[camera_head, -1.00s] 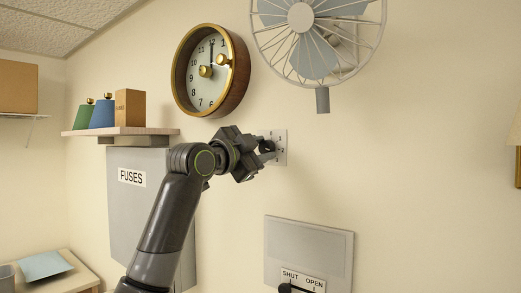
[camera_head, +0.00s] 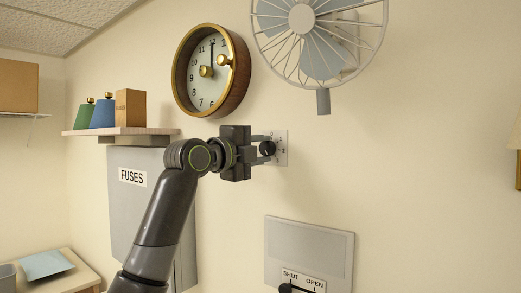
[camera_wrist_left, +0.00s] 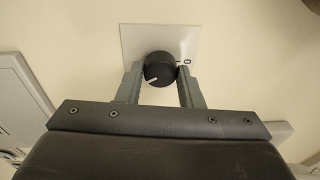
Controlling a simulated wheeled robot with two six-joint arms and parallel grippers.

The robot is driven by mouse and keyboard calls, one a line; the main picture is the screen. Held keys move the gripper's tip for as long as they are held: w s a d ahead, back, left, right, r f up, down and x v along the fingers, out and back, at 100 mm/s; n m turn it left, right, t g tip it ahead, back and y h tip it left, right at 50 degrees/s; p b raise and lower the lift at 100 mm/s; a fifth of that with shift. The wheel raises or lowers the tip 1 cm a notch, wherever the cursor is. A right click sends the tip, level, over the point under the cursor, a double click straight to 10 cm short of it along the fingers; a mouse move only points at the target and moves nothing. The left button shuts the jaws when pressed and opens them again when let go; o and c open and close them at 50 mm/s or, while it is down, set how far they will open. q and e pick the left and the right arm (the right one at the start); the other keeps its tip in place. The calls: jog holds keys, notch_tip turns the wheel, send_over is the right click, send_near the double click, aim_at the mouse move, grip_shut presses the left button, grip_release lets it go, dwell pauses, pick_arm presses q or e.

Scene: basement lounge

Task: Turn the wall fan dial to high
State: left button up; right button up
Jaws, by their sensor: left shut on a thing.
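The fan dial is a black round knob (camera_head: 267,149) on a pale wall plate (camera_head: 283,157) with small printed marks. In the left wrist view the knob (camera_wrist_left: 160,67) has a white pointer line toward the lower left, and a "0" is printed to its right on the plate (camera_wrist_left: 130,38). My left gripper (camera_head: 265,148) reaches it from the left, with one finger on each side, shut on the knob; the fingers (camera_wrist_left: 160,75) also show in the left wrist view. The wall fan (camera_head: 302,18) is above the plate. My right gripper is not in view.
A round clock (camera_head: 211,70) hangs above my left arm. A shelf (camera_head: 155,131) with several items is at the left, above a grey fuse box (camera_head: 133,215). A grey panel marked SHUT and OPEN (camera_head: 310,250) is below the dial. The wall right of the dial is clear.

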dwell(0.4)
pick_arm(q)
jog(key=o, duration=1)
jog(key=shift+c, duration=0.2)
jog(key=shift+s+a+f, duration=0.1)
jog(key=shift+s+a, duration=0.1)
jog(key=shift+s, duration=0.05)
jog(key=b+v, duration=0.7)
jog(key=v, duration=0.9)
jog(key=shift+s+a+b, duration=0.25)
jog(key=shift+s+b, duration=0.05)
jog(key=shift+b, duration=0.05)
